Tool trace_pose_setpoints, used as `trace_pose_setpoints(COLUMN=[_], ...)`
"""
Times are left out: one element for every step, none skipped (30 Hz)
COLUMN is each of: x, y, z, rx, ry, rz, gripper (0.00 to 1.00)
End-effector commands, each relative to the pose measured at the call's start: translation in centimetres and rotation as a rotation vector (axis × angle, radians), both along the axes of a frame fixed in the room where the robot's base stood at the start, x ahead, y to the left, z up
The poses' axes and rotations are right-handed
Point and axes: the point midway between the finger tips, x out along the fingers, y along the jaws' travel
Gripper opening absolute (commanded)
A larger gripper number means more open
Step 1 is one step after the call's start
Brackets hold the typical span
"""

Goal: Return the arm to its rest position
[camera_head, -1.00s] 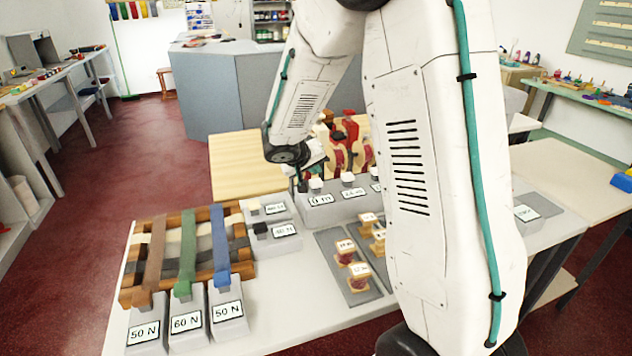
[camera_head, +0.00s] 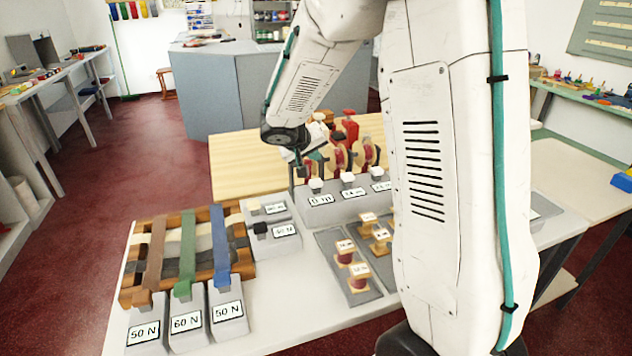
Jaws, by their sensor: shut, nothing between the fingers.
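My arm rises at the right of the head view, and its forearm bends down to the left over the back of the counter. My gripper (camera_head: 302,170) is at the end of the wrist, small and partly hidden. It is shut, and I see nothing held in it. It is above the left end of the grey block row with white knobs (camera_head: 316,185), near red clamp-like pieces (camera_head: 343,155). I cannot tell how far above the block it is.
On the white counter (camera_head: 270,325) stand a wooden rack (camera_head: 128,292) with coloured straps, labelled grey weights (camera_head: 187,322) and spools on a grey tray (camera_head: 364,298). A wooden table (camera_head: 235,170) lies behind. My arm hides part of the counter's right side.

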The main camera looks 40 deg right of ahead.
Motion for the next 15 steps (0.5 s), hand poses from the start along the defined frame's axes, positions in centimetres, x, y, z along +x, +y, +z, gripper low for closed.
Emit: trace_pose_setpoints(x=[0.0, -0.01, 0.0, 0.0, 0.0, 0.0, 0.0, 0.0, 0.0, 0.0, 0.0, -0.01, -0.04, -0.1, -0.31], y=[0.0, -0.01, 0.0, 0.0, 0.0, 0.0, 0.0, 0.0, 0.0, 0.0, 0.0, -0.01, -0.02, -0.08, -0.15], z=[-0.02, -0.01, -0.02, -0.02, -0.02, -0.02, -0.02, -0.02, -0.02, -0.02, -0.02, -0.01, -0.01, 0.01, -0.01], rx=[0.0, 0.0, 0.0, 0.0, 0.0, 0.0, 0.0, 0.0, 0.0, 0.0, -0.001, -0.004, -0.01, -0.017, -0.026], ry=[0.0, 0.0, 0.0, 0.0, 0.0, 0.0, 0.0, 0.0, 0.0, 0.001, 0.002, 0.008, 0.019, 0.031, 0.055], rz=[0.0, 0.0, 0.0, 0.0, 0.0, 0.0, 0.0, 0.0, 0.0, 0.001, 0.002, 0.009, 0.017, 0.027, 0.036], gripper=[0.0, 0.0, 0.0, 0.0, 0.0, 0.0, 0.0, 0.0, 0.0, 0.0, 0.0, 0.0, 0.0, 0.0, 0.0])
